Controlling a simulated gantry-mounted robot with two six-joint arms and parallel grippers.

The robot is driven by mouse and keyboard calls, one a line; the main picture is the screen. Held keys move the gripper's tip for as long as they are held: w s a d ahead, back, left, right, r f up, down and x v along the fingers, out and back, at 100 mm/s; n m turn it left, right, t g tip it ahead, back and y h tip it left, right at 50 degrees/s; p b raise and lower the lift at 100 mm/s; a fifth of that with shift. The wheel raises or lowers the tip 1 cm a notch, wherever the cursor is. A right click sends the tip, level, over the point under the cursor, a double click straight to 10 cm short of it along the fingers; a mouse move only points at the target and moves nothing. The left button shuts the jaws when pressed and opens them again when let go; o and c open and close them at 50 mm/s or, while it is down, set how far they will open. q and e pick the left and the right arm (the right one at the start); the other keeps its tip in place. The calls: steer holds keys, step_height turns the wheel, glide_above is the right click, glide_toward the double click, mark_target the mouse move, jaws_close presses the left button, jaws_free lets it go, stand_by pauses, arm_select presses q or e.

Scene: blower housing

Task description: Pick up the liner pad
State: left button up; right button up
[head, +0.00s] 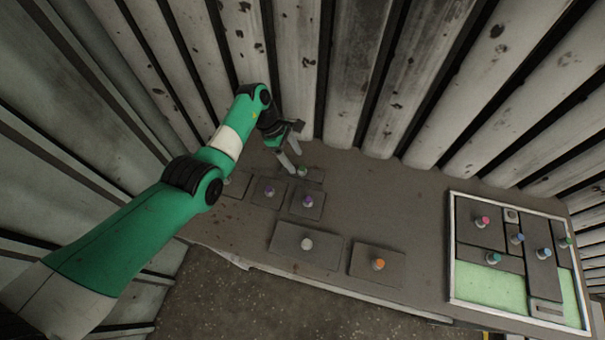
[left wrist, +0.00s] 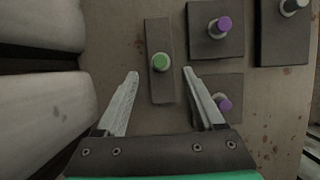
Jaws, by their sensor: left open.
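Several flat dark grey pads with coloured knobs lie on the table; nothing visible marks which one is the liner pad. My left gripper (head: 294,163) is open and empty at the far side, by a narrow pad with a green knob (head: 302,171). In the left wrist view, the open fingers (left wrist: 159,74) point toward that narrow pad (left wrist: 161,90), with its green knob roughly centred between the fingertips. I cannot tell the height gap. Two purple-knobbed pads (head: 261,196) (head: 309,212) lie close by. My right gripper is not in view.
A larger white-knobbed pad (head: 290,236) and an orange-knobbed pad (head: 365,257) lie near the front edge. A white-rimmed tray (head: 451,250) at the right holds several knobbed pads, with bare green floor (head: 485,285) at its front. The table between is clear. Corrugated walls stand behind.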

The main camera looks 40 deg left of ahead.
mark_target(301, 168)
arm_select(q)
steer(key=shift+w+d+f, duration=0.1)
steer(key=shift+d+f, duration=0.05)
steer(key=shift+f, duration=0.2)
steer(key=b+x, duration=0.1)
steer(key=x, duration=0.1)
steer(key=b+x, duration=0.2)
steer(key=x, duration=0.1)
steer(key=shift+d, duration=0.3)
jaws_close()
